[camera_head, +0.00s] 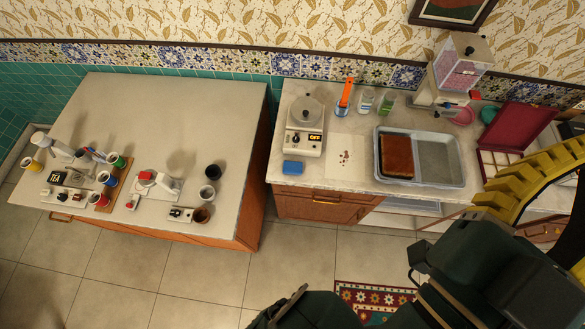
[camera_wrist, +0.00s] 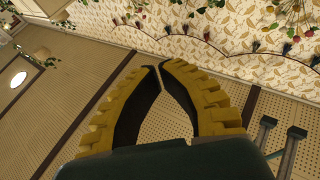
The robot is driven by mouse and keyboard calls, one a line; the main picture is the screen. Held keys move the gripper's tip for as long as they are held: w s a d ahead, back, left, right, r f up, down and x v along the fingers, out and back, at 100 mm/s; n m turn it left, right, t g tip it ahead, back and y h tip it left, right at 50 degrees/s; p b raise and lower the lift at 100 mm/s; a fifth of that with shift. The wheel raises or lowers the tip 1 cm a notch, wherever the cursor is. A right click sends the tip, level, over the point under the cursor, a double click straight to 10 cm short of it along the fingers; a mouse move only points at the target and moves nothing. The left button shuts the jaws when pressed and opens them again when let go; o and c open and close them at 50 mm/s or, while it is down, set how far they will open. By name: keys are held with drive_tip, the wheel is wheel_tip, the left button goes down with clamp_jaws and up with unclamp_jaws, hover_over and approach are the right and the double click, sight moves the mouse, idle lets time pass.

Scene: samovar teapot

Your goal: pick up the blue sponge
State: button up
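The blue sponge (camera_head: 292,167) is a small block lying near the front edge of the right counter (camera_head: 310,178), just in front of the white scale-like appliance (camera_head: 306,130). My gripper (camera_wrist: 159,68) has yellow ridged fingers with dark inner faces. In the wrist view their tips come almost together, with an empty hollow between them. In the head view the gripper is at the far right, in front of the counter's right part and well away from the sponge. Its tips run out of that frame. The wrist view shows wall and ceiling, not the sponge.
Right of the sponge are a paper with brown bits (camera_head: 344,160), an orange-handled tool (camera_head: 345,97), bottles (camera_head: 366,100) and a metal tray (camera_head: 437,160) with a brown slab (camera_head: 397,156). A gap separates the left table (camera_head: 165,110), which holds cups and small devices.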

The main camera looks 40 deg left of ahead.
drive_tip(key=o, duration=1.6)
